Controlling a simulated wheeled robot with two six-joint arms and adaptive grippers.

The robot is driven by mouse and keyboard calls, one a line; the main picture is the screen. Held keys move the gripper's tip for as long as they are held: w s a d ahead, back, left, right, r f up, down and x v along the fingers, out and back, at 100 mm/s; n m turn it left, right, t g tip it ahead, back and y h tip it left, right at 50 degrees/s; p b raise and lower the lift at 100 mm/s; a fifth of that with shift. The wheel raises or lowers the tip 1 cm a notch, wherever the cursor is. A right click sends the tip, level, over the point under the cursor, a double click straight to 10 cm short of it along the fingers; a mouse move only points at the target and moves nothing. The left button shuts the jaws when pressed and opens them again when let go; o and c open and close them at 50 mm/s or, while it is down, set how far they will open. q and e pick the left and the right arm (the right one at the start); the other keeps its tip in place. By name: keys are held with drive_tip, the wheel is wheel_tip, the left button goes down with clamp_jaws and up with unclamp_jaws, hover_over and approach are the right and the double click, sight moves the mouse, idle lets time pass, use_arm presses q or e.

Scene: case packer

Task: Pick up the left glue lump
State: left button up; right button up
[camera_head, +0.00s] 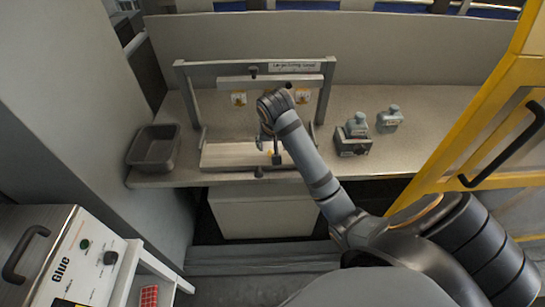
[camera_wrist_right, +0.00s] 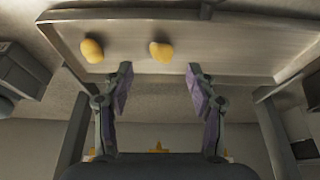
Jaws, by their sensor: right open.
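Two yellow glue lumps lie on a pale shallow tray (camera_head: 225,157) under a grey frame. In the right wrist view, one lump (camera_wrist_right: 161,52) lies just beyond the gap between my fingertips, and the other lump (camera_wrist_right: 91,50) lies to the left, outside the jaws. That view is turned against the head view, so the lump in line with the gap is the left one in the head view. My right gripper (camera_head: 269,146) is over the tray, open and empty, and mostly hides the lumps from the head camera. It also shows in the wrist view (camera_wrist_right: 158,80). My left gripper is out of view.
The grey frame (camera_head: 184,85) stands around the tray, with a crossbar close to my arm. A grey bin (camera_head: 153,147) is at left. A dark device (camera_head: 352,140) and bottles (camera_head: 390,118) stand at right. A yellow-framed door (camera_head: 430,160) borders the right side; a glue machine (camera_head: 70,265) is front left.

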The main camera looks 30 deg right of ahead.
sight(272, 150)
drive_tip(key=x, duration=0.4)
drive_tip(key=shift+p, duration=0.35)
drive_tip(key=c, duration=0.9)
drive_tip(key=shift+o, duration=0.2)
drive_tip(key=shift+r, duration=0.1)
